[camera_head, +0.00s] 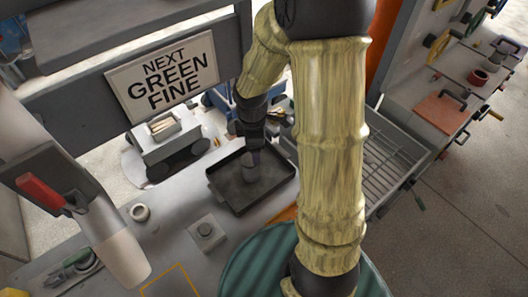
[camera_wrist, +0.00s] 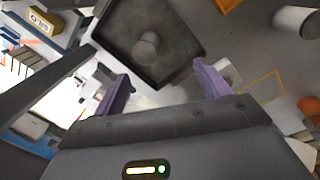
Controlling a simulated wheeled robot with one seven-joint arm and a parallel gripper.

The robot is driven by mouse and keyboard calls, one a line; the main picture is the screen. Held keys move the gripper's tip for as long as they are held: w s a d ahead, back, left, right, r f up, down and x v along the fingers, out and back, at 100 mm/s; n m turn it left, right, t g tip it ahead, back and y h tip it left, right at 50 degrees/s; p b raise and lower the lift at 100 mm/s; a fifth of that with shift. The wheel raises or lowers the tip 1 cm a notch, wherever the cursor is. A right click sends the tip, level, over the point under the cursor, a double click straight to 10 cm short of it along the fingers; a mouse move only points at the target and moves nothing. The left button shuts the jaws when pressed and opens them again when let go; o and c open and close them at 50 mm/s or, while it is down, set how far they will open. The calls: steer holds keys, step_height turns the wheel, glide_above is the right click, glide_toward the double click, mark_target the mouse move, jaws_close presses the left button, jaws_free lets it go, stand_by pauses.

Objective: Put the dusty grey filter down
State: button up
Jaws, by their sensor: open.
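The dusty grey filter, a short grey cylinder (camera_head: 250,174), stands in a dark shallow square tray (camera_head: 272,190) on the grey bench. In the wrist view the filter (camera_wrist: 147,44) shows inside the tray (camera_wrist: 122,28), ahead of my fingers. My gripper (camera_head: 257,157) is above the tray at the filter, its far parts partly hidden by my arm. In the wrist view my gripper (camera_wrist: 161,72) has its two purple fingers spread wide, with nothing between them. I cannot tell the exact gap between fingers and filter.
A sign (camera_head: 164,74) reading "NEXT GREEN FINE" hangs behind the bench. A small grey block with a button (camera_head: 206,232) and a white ring (camera_head: 140,212) lie left of the tray. A wire rack (camera_head: 395,160) is on the right. A red-handled device (camera_head: 40,190) stands at left.

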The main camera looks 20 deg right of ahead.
steer(key=s+r+m+t, duration=0.1)
steer(key=s+r+m, duration=0.5)
steer(key=m, duration=0.9)
steer(key=shift+s+t, duration=0.4)
steer(key=shift+s, duration=0.85)
steer(key=shift+r, duration=0.1)
steer(key=b+x, duration=0.3)
steer(key=shift+s+a+f+b, duration=0.1)
steer(key=shift+s+f+b, duration=0.2)
steer(key=shift+f, duration=0.1)
